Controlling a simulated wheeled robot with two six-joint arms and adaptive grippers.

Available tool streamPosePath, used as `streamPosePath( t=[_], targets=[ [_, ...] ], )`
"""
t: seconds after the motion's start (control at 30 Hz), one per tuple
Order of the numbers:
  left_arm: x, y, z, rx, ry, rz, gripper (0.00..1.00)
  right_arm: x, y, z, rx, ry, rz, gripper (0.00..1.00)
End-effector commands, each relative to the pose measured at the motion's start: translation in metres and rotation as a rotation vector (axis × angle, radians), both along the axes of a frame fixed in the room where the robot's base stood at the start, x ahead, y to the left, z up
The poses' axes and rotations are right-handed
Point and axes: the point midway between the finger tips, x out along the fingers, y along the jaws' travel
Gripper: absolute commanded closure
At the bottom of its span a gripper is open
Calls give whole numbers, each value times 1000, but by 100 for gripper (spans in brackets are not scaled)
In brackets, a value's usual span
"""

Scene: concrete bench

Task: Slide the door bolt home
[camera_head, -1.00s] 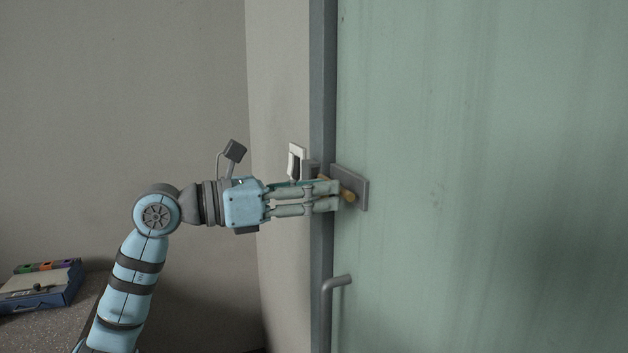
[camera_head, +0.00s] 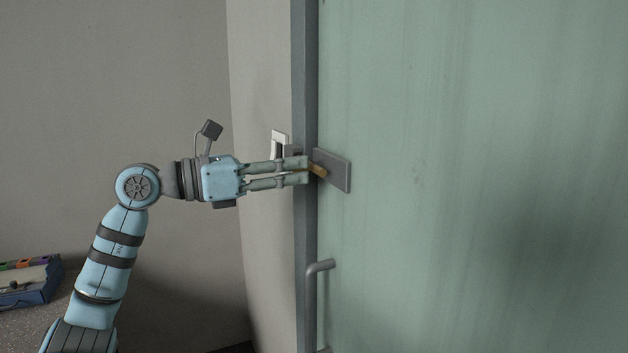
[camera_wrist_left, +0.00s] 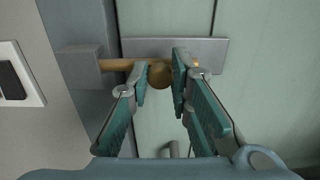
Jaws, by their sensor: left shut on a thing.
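The brass bolt (camera_wrist_left: 115,64) lies level across the door's edge in the left wrist view. Its left end meets the grey keeper block (camera_wrist_left: 78,63) on the door frame; how deep it sits inside is hidden. The grey bolt plate (camera_head: 338,171) is fixed on the green door (camera_head: 470,180). My left gripper (camera_head: 306,170) comes in from the left and is shut on the bolt's round knob (camera_wrist_left: 158,75), which shows between the fingers. In the head view the fingers hide part of the bolt. My right gripper is in neither view.
A grey door handle (camera_head: 314,285) is below the bolt. A white switch plate (camera_head: 279,140) is on the wall behind my gripper. A blue box (camera_head: 38,290) stands on the bench (camera_head: 35,325) at lower left. The door's right side is clear.

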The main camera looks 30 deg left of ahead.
Motion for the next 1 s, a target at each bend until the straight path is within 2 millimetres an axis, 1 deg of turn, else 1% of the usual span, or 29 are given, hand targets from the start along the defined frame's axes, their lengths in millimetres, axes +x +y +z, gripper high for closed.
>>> streamPosePath(
  t=[0.03, 0.07, 0.27, 0.3, 0.4, 0.67, 0.73, 0.87, 1.0],
  targets=[
    [-1, 5, 0, -1, 0, 7, 100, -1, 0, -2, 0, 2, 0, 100],
    [-1, 6, 0, -3, 0, 8, 100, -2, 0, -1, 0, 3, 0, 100],
    [-2, 6, 1, -1, -2, 10, 100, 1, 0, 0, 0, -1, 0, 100],
    [-2, 6, 1, -1, -2, 9, 75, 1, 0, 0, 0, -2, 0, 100],
    [-1, 6, 1, -2, -1, 8, 61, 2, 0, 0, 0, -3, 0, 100],
    [-1, 5, 1, -2, -1, 6, 61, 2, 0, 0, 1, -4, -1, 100],
    [-1, 5, 5, -2, -2, 5, 61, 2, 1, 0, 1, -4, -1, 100],
    [-1, 5, 28, -4, -8, 4, 61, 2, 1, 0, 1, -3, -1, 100],
    [-2, 4, 64, -5, -9, 2, 61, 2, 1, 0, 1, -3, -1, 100]
  ],
)
